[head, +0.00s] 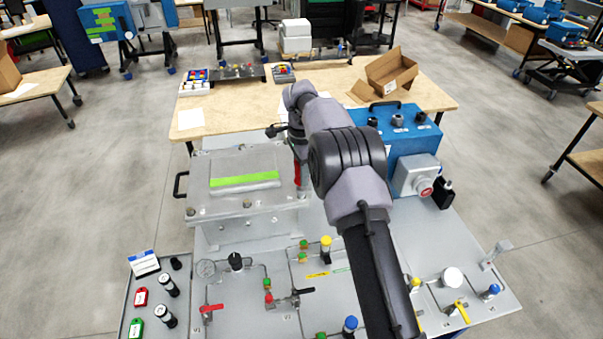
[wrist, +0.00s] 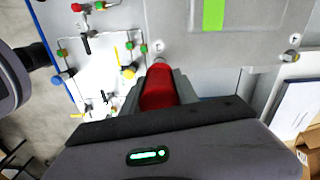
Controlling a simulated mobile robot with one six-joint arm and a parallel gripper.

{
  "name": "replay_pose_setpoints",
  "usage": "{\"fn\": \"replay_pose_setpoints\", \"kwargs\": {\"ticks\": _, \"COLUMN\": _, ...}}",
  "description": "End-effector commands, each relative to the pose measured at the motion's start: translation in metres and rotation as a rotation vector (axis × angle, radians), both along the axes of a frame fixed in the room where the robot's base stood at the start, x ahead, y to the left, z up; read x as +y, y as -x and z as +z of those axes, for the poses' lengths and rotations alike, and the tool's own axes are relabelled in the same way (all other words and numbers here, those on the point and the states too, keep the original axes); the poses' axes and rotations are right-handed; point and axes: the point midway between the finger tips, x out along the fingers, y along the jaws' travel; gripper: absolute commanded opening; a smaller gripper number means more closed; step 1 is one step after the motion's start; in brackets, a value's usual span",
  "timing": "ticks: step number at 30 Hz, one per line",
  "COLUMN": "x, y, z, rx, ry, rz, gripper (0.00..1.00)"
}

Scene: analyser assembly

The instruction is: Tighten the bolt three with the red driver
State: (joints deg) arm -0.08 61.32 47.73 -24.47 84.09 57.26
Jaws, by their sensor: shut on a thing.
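The red driver (wrist: 158,88) is held between the jaws of my gripper (wrist: 160,92), its far end pointing at the grey lid (wrist: 235,42). In the head view the red driver (head: 297,174) stands roughly upright near the lid's right edge. One bolt (wrist: 157,46) lies just beyond the driver; whether the tip touches any bolt is hidden. Another bolt (wrist: 290,55) is at the right in the wrist view. In the head view, bolts show along the lid's front edge, at the left corner (head: 203,210) and the middle (head: 248,204). No number marks bolt three.
A blue control box (head: 400,135) with a red button box (head: 418,178) stands right of my arm. A panel of pipes and valves (head: 285,300) lies in front of the lid. A wooden table (head: 330,85) with an open carton (head: 390,70) is behind.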

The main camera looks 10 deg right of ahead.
Motion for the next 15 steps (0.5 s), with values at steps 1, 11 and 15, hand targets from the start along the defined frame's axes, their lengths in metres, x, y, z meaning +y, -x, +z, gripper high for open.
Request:
{"fn": "replay_pose_setpoints", "kwargs": {"ticks": 1, "x": 0.0, "y": 0.0, "z": 0.007, "rx": -0.001, "ry": 0.0, "rz": 0.0, "gripper": 0.0}}
{"fn": "replay_pose_setpoints", "kwargs": {"ticks": 11, "x": 0.0, "y": 0.0, "z": 0.03, "rx": 0.0, "ry": 0.0, "rz": 0.0, "gripper": 0.0}}
{"fn": "replay_pose_setpoints", "kwargs": {"ticks": 15, "x": 0.0, "y": 0.0, "z": 0.04, "rx": 0.0, "ry": 0.0, "rz": 0.0, "gripper": 0.0}}
